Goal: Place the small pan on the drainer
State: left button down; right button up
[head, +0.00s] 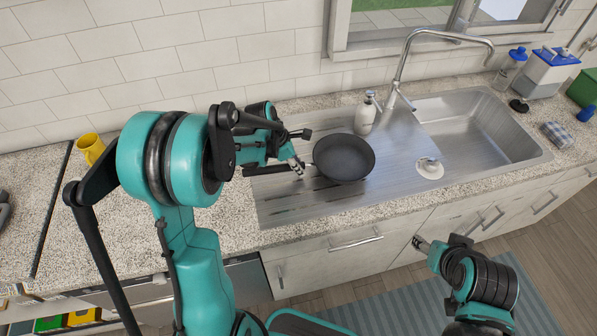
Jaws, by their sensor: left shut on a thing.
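The small pan (344,158) is dark and round, and appears upright over the ridged metal drainer (285,208) on the left of the sink unit. I cannot tell whether its base touches the drainer.
A soap dispenser (365,113) stands just behind the pan, near the tall faucet (396,75). The sink basin (480,130) lies to the right and looks empty. A yellow mug (90,148) is on the left counter.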

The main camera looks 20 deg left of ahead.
pick_arm(q)
notch_tip(320, 180, down, 2)
jog(key=shift+f, duration=0.2)
jog(key=shift+f+b, duration=0.15)
jog(key=shift+b, duration=0.25)
jog(key=c, duration=1.3)
grip_release()
